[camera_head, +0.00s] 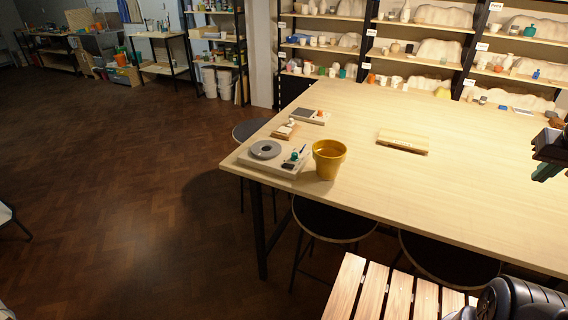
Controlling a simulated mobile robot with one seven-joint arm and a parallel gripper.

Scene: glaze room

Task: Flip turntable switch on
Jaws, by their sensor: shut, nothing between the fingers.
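The turntable (266,149), a grey round disc with a dark centre, sits on a pale flat base (250,162) at the table's near left corner. Small dark and green parts (291,160) stand on the base to the right of the disc. They are too small to tell which is the switch or how it is set. My gripper (544,173), dark with green fingers, is at the right edge of the view, partly cut off. It is shut and empty, far to the right of the turntable.
A yellow pot (329,160) stands just right of the turntable base. Behind are a small board with a white item (285,131) and a pale device with a dark panel (311,115). A wooden block (402,142) lies mid-table (450,205). Stools and a slatted bench (372,291) stand in front.

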